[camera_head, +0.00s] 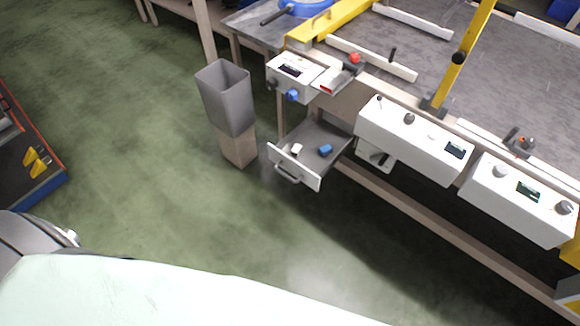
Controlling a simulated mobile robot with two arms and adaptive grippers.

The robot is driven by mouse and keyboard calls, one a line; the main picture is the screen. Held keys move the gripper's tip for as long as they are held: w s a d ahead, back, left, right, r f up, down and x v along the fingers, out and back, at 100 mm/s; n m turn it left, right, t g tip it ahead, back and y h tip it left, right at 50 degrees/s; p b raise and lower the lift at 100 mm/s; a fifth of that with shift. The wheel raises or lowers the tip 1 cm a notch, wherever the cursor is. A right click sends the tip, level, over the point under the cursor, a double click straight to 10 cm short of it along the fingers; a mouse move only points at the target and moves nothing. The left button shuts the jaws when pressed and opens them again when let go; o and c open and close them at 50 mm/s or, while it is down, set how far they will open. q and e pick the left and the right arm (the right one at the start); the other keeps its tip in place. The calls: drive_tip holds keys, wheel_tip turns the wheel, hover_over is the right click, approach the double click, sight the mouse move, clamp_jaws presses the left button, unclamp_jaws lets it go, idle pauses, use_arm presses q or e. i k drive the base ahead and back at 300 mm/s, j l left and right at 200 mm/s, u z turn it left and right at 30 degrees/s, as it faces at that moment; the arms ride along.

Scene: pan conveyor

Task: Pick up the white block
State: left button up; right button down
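The small white block (297,149) lies in an open drawer (296,172) under the front edge of the workbench, near the drawer's left front corner. A blue block (326,150) lies in the same drawer, to the right of the white block and apart from it. Neither of my grippers is in view, and nothing is touching the white block.
A grey bin (226,98) on a wooden post stands just left of the drawer. White control boxes (414,138) hang on the bench front to the right, and another box (296,77) sits above the drawer. The green floor (190,215) in front is clear.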

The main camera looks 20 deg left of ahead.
sight(296, 150)
drive_tip(key=i+j, duration=0.1)
drive_tip(key=j, duration=0.25)
drive_tip(key=i+j, duration=0.1)
drive_tip(key=j, duration=0.2)
drive_tip(key=i+j, duration=0.1)
drive_tip(key=j, duration=0.25)
drive_tip(key=i+j+z, duration=0.1)
drive_tip(key=j+z, duration=0.2)
drive_tip(key=z, duration=0.15)
drive_tip(key=j+z, duration=0.3)
drive_tip(key=z, duration=0.15)
drive_tip(key=j+z, duration=0.3)
drive_tip(key=z, duration=0.15)
